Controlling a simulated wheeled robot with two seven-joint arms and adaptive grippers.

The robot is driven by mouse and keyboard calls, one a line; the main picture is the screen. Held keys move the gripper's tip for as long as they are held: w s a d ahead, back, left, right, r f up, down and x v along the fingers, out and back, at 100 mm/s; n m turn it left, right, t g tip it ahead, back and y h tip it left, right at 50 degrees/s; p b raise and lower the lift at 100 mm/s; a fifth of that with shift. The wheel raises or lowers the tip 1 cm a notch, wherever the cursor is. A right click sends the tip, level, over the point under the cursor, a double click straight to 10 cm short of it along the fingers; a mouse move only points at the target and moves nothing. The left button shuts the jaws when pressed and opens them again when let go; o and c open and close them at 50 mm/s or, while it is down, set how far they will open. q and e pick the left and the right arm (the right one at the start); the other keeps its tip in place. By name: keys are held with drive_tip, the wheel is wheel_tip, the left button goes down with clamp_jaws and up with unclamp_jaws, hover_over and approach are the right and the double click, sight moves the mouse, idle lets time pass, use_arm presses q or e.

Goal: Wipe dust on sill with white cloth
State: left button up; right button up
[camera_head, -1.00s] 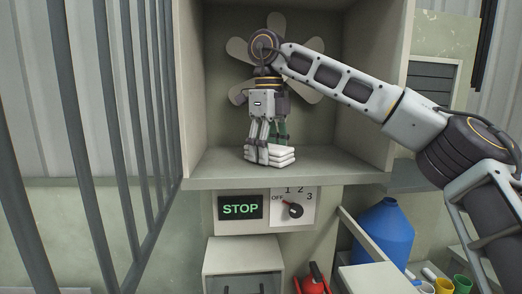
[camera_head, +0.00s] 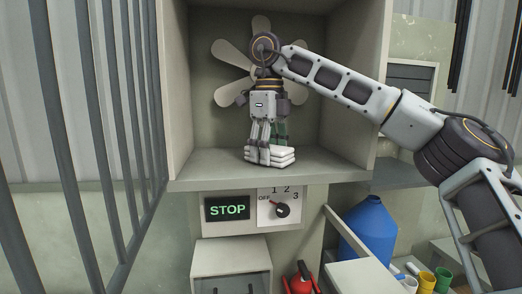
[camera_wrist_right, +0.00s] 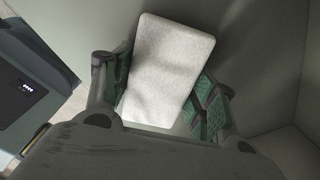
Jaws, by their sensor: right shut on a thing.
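The white cloth (camera_head: 270,155) is a folded, layered pad low over the sill (camera_head: 335,166), the pale floor of the wall recess. Whether it touches the sill is hard to tell. My right gripper (camera_head: 267,142) reaches down from above and is shut on the cloth. In the right wrist view the cloth (camera_wrist_right: 168,70) sits between the green-padded fingers (camera_wrist_right: 160,95) of this gripper. I cannot make out dust on the sill. My left gripper is not in view.
A fan (camera_head: 229,55) is at the back of the recess, behind my right gripper. Recess walls stand on both sides. Below are a STOP sign (camera_head: 227,209) and a dial (camera_head: 281,210). Bars (camera_head: 110,130) stand at left. A blue jug (camera_head: 375,232) and several cups are at lower right.

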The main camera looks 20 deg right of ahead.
drive_tip(key=shift+d+f, duration=0.2)
drive_tip(key=shift+d, duration=0.2)
drive_tip(key=shift+s+a+f, duration=0.1)
drive_tip(key=shift+a, duration=0.25)
drive_tip(key=shift+a, duration=0.2)
drive_tip(key=shift+a+f, duration=0.15)
drive_tip(key=shift+a, duration=0.25)
drive_tip(key=shift+a, duration=0.1)
drive_tip(key=shift+a, duration=0.2)
